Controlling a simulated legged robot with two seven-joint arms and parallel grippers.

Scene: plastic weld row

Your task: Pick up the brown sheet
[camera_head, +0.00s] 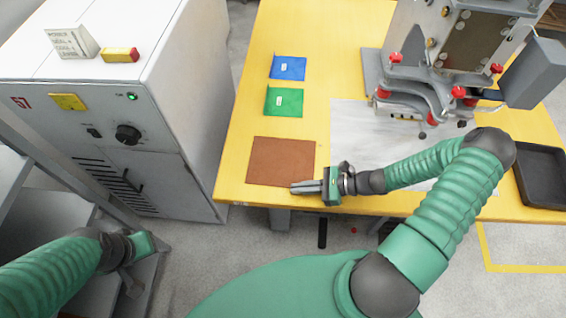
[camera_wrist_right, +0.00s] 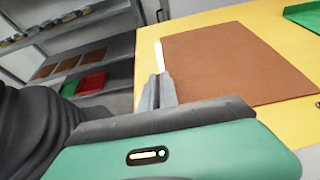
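The brown sheet (camera_head: 280,160) lies flat on the yellow table, near its front left edge. It also shows in the right wrist view (camera_wrist_right: 235,62). My right gripper (camera_head: 297,188) is at the sheet's front edge, by its near right corner. Its fingers (camera_wrist_right: 158,88) lie close together along that edge; I cannot tell whether the sheet is between them. My left gripper (camera_head: 132,282) hangs low at the left, away from the table, and its fingers are too unclear to judge.
A green sheet (camera_head: 284,102) and a blue sheet (camera_head: 288,68) lie behind the brown one. A grey machine (camera_head: 430,75) with red knobs stands at the back right, and a black tray (camera_head: 543,175) at the far right. A white cabinet (camera_head: 190,110) stands left of the table.

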